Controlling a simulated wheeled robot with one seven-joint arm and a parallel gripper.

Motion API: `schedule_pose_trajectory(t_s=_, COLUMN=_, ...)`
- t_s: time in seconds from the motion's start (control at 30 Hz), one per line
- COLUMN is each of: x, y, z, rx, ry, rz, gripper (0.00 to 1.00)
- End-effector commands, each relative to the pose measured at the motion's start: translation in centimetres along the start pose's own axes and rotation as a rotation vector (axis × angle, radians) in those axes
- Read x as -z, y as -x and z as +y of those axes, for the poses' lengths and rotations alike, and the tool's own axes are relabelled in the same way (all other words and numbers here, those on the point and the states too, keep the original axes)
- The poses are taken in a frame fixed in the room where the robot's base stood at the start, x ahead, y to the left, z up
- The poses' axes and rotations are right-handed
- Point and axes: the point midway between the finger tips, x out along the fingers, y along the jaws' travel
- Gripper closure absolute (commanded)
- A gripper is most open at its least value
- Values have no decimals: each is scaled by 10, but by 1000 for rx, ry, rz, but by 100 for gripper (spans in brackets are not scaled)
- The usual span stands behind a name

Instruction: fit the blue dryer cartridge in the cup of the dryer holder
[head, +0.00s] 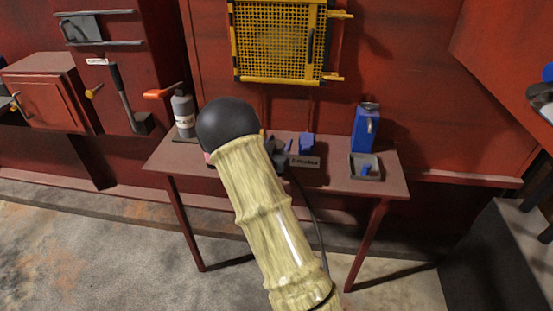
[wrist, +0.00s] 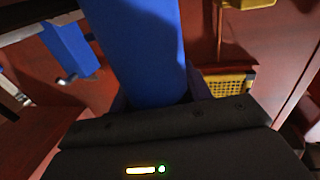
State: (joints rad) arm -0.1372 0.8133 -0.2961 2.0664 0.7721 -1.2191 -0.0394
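The blue dryer cartridge (wrist: 140,45) fills the upper middle of the wrist view. My gripper (wrist: 155,98) is shut on it, with a dark finger along each side. In the head view my arm covers most of the gripper (head: 276,157), whose dark parts show just right of the arm over the table. Small blue pieces (head: 307,143) show beside it; I cannot tell whether they are the held cartridge. A labelled grey box (head: 304,161) stands just below them. I cannot make out the holder's cup or the cartridge's lower end.
A red table (head: 205,161) carries a grey bottle (head: 184,114) at left, a blue canister (head: 366,128) at right, and a small grey tray (head: 376,175) with a blue piece. A yellow mesh guard (head: 278,42) hangs above.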

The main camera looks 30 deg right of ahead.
Motion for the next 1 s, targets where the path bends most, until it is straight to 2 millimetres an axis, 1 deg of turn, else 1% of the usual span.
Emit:
schedule_pose_trajectory(t_s=0.03, x=0, y=0, z=0, rx=0, ry=0, rz=0, gripper=62)
schedule_pose_trajectory(t_s=0.07, x=0, y=0, z=0, rx=0, ry=0, rz=0, gripper=67)
schedule_pose_trajectory(t_s=0.1, x=0, y=0, z=0, rx=0, ry=0, rz=0, gripper=75)
schedule_pose_trajectory(t_s=0.13, x=0, y=0, z=0, rx=0, ry=0, rz=0, gripper=80)
schedule_pose_trajectory(t_s=0.37, x=2, y=0, z=0, rx=0, ry=-1, rz=2, gripper=80)
schedule_pose_trajectory(t_s=0.47, x=7, y=0, z=0, rx=0, ry=-2, rz=3, gripper=80)
schedule_pose_trajectory(t_s=0.57, x=19, y=0, z=0, rx=0, ry=-4, rz=5, gripper=80)
schedule_pose_trajectory(t_s=0.9, x=84, y=0, z=0, rx=1, ry=-4, rz=5, gripper=80)
schedule_pose_trajectory(t_s=1.0, x=95, y=0, z=0, rx=0, ry=-3, rz=3, gripper=80)
